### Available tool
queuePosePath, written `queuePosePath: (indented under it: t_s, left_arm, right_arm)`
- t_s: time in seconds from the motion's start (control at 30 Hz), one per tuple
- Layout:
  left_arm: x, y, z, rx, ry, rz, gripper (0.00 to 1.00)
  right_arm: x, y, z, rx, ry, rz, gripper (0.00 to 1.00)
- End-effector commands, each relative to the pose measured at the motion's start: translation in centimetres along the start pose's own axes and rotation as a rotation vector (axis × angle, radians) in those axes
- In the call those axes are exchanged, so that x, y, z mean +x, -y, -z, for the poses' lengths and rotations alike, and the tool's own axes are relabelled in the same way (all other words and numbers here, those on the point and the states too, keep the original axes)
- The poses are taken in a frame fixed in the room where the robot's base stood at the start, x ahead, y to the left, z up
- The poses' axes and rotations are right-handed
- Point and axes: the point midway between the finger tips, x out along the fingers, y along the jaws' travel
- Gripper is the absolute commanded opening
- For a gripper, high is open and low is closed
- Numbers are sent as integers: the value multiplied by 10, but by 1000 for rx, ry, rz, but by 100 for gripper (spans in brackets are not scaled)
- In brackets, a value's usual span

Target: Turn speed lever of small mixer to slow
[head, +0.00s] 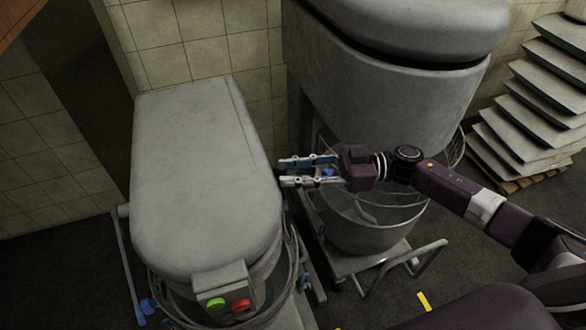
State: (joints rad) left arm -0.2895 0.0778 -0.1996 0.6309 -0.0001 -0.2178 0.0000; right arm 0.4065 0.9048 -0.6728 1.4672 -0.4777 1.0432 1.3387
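The small mixer (200,170) stands at left centre, with a smooth grey rounded head. A control box (227,290) on its front has a green button (216,305) and a red button (241,304). My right gripper (283,172) comes in from the right, close beside the right edge of the mixer's head. Its two fingers point left with a gap between them, and I see nothing held there. I cannot make out the speed lever; the head or the gripper may hide it. My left gripper is not in view.
A large mixer (390,90) with a metal bowl (365,232) stands behind and below my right gripper. Dark floor shows at lower centre, with a yellow mark (424,301).

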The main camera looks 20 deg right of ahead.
Motion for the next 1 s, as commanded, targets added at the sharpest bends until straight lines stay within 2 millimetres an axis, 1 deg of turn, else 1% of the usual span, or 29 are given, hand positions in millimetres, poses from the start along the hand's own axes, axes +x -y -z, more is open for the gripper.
queuePosePath:
  t_s: [0.07, 0.1, 0.3, 0.33, 0.47, 0.73, 0.87, 1.0]
  left_arm:
    - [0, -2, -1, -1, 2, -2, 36]
    - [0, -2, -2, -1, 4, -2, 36]
    - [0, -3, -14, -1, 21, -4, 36]
    - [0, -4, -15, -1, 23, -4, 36]
    - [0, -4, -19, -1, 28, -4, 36]
    - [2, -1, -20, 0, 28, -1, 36]
    - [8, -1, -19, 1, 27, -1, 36]
    - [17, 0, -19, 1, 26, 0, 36]
  right_arm:
    - [0, 0, 0, 0, 0, -1, 25]
    - [0, 0, 0, 0, 0, -1, 23]
    - [0, 0, 0, 0, 0, -1, 1]
    - [0, 0, 0, 0, 0, -1, 0]
    - [-1, 0, 0, 0, 0, -1, 0]
    - [-1, 1, -1, -12, -3, -1, 0]
    - [-2, 3, -3, -49, -13, -1, 0]
    - [-3, 9, -6, -125, -34, -1, 0]
